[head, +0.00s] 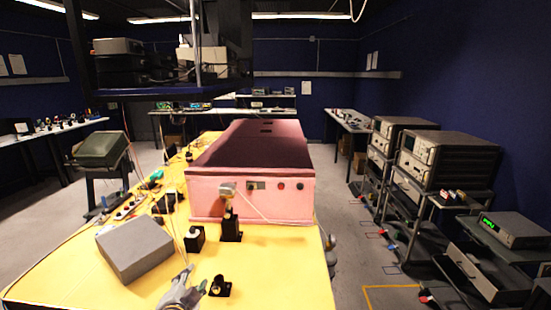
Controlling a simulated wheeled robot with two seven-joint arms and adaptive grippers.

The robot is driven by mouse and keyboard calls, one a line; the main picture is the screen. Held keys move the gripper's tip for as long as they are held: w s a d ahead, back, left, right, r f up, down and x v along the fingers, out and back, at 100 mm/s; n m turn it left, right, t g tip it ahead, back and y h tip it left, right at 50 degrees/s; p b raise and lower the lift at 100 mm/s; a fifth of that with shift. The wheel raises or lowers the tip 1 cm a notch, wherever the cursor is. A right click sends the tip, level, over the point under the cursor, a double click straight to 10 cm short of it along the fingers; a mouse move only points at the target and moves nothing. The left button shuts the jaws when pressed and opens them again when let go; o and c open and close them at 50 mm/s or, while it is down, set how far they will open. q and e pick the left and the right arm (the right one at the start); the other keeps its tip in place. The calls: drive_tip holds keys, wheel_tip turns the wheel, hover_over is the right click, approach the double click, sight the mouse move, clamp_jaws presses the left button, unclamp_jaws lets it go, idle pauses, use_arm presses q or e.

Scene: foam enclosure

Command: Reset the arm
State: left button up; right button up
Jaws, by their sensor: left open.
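My left gripper (194,284) is at the bottom edge of the head view, low over the front of the yellow table (75,287). Its grey fingers are apart, with nothing visible between them. It is just left of a small black mount (219,288) and appears apart from it. Most of my left arm is out of the frame. My right gripper is not in view.
A grey box (134,248) lies left of the gripper. Small black mounts (194,239) stand behind it, before a large pink foam enclosure (250,205). Cables and small parts line the table's left side. Instrument racks (440,160) stand right across open floor.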

use_arm(q)
drive_tip(key=s+d+f+n+g+h, duration=0.1)
drive_tip(key=s+f+n+g, duration=0.5)
drive_tip(key=s, duration=0.6)
drive_tip(key=s+d+f+n+g, duration=0.15)
drive_tip(key=s+f+g, duration=0.25)
drive_tip(key=s+f, duration=0.5)
drive_tip(key=s+a+f+g+b, duration=0.1)
drive_tip(key=s+f+b, duration=0.15)
drive_tip(key=f, duration=1.55)
drive_tip(key=s+f+g+b, duration=0.1)
drive_tip(key=s+f+b, duration=0.15)
drive_tip(key=f, duration=1.55)
drive_tip(key=s+a+f+b, duration=0.2)
drive_tip(key=s+f, duration=0.8)
drive_tip(key=f, duration=0.2)
drive_tip(key=s+a+f+b, duration=0.3)
drive_tip(key=s+f, duration=0.8)
drive_tip(key=f, duration=0.2)
drive_tip(key=shift+a+g, duration=0.35)
drive_tip(key=shift+g, duration=0.05)
